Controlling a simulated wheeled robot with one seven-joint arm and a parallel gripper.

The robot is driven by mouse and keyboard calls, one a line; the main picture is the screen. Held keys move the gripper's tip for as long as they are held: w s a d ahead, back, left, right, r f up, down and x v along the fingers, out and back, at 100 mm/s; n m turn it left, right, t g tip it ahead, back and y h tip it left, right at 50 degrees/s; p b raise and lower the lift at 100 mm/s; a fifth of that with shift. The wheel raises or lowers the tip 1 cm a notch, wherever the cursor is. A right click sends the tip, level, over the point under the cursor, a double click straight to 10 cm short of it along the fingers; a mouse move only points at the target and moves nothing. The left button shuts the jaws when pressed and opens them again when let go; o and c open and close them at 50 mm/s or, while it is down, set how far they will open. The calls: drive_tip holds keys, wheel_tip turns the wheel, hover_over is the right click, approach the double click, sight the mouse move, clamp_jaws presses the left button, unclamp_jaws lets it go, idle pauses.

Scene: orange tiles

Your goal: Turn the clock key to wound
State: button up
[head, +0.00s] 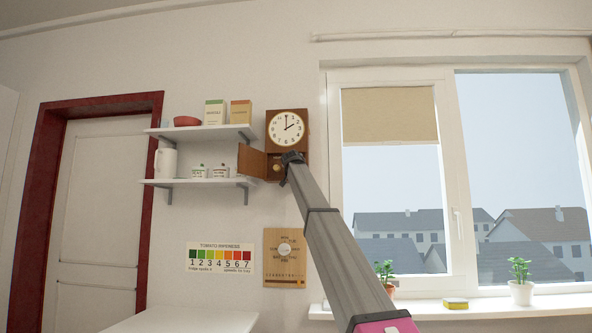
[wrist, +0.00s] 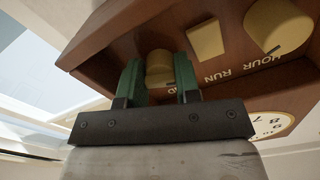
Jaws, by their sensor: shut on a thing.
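The wall clock (head: 287,128) is a brown wooden case with a white dial, and its small lower door (head: 252,160) stands open to the left. My gripper (head: 291,158) is at the lower compartment, below the dial. In the wrist view, which looks upside down, my gripper (wrist: 158,64) has its two green fingers on either side of a round brass key (wrist: 160,68) and is shut on it. A label ending in "ND" shows partly beside the key; the rest is hidden by the gripper.
In the wrist view, a brass plate (wrist: 205,40) marked RUN and a larger knob (wrist: 278,25) marked HOUR sit right of the key. Shelves (head: 200,182) with boxes and jars are left of the clock. A wooden plaque (head: 284,275) hangs below; a window is right.

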drive_tip(key=o, duration=0.6)
drive_tip(key=shift+f, duration=0.15)
drive_tip(key=shift+o, duration=0.2)
